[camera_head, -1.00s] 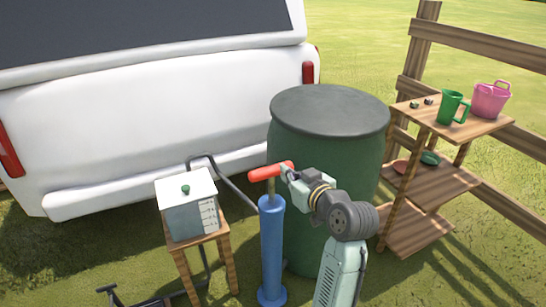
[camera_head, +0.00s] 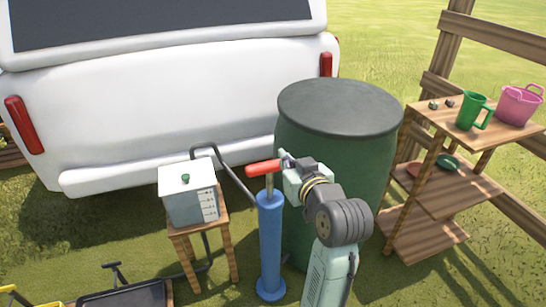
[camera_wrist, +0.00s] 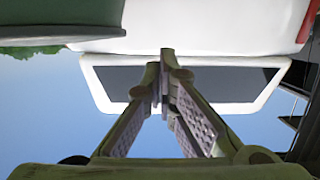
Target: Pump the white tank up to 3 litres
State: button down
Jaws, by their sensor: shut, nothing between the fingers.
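The white tank (camera_head: 188,192) stands upright on a small wooden stool. It has a green knob on its lid and scale marks on its front; I cannot read the level. A blue pump (camera_head: 270,245) stands on the grass to its right, with its red T-handle (camera_head: 263,167) raised a little on a short rod. My gripper (camera_head: 284,158) is at the right end of the handle, shut and empty; I cannot tell whether it touches the handle. In the wrist view my gripper (camera_wrist: 162,70) has its fingertips together, and the handle does not show there.
A dark green barrel (camera_head: 338,150) stands close behind my arm. A wooden shelf (camera_head: 440,190) at the right holds a green jug (camera_head: 473,112) and a pink tub (camera_head: 518,105). A white vehicle (camera_head: 150,100) fills the back. A hose (camera_head: 235,172) runs behind the tank.

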jog(key=shift+w, duration=0.1)
jog(key=p, duration=0.2)
send_over(270, 167)
notch_tip(270, 167, down, 2)
jog(key=f, duration=0.2)
jog(key=d+f, duration=0.1)
jog(key=f, duration=0.1)
jog(key=shift+f, duration=0.25)
jog(key=shift+f, duration=0.1)
notch_tip(270, 167, down, 10)
jog(key=b, duration=0.6)
jog(key=shift+b, duration=0.35)
jog(key=shift+r, duration=0.2)
